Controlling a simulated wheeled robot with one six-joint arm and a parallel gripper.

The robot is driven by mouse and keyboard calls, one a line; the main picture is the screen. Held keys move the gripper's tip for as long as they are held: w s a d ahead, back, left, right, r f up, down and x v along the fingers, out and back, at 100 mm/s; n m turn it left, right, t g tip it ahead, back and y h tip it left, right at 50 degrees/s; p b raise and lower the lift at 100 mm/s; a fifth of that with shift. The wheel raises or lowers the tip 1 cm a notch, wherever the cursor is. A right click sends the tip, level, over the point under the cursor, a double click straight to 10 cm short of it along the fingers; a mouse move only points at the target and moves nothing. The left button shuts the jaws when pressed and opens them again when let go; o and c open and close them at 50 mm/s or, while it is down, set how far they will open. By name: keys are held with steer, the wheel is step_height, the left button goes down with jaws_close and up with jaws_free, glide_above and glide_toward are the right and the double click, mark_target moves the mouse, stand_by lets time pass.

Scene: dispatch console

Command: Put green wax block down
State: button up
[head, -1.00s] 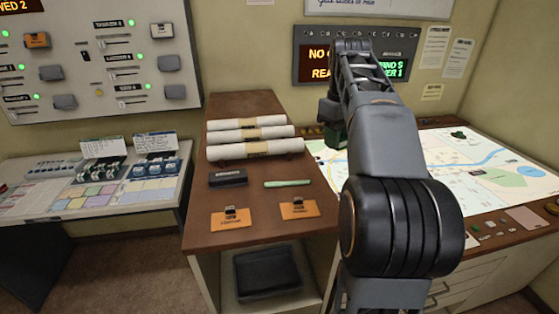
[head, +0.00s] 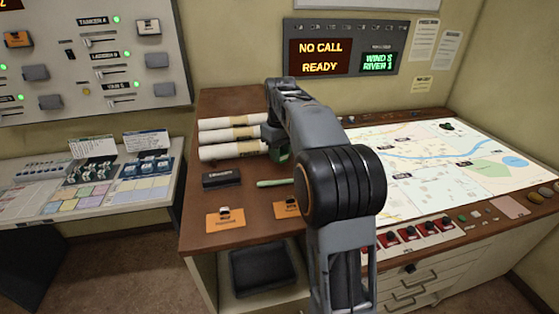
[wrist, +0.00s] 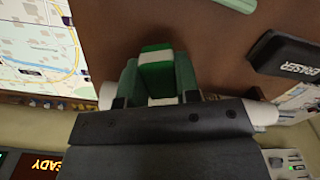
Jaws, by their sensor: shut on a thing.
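The green wax block (wrist: 156,68) has a pale band across it and sits between the fingers of my gripper (wrist: 157,80) in the wrist view. My gripper is shut on it. Brown desk top (wrist: 205,30) shows beyond the block, and I cannot tell how high above it the block is. In the head view my gripper (head: 279,153) is mostly hidden by my arm, at the right end of the white paper rolls (head: 225,135). Only a bit of green shows there.
A dark eraser (head: 224,178), a light green stick (head: 274,183) and orange tags (head: 225,219) lie on the desk nearby. A map (head: 440,165) covers the right part. Bare wood lies between eraser and tags.

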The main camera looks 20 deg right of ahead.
steer(key=shift+w+a+f, duration=0.1)
steer(key=shift+w+f, duration=0.1)
steer(key=shift+f, duration=1.6)
steer(key=o, duration=0.9)
steer(key=shift+f, duration=0.1)
steer(key=shift+c, duration=0.2)
step_height(320, 180, up, 12)
steer(key=shift+r+p, duration=0.15)
steer(key=shift+p, duration=0.25)
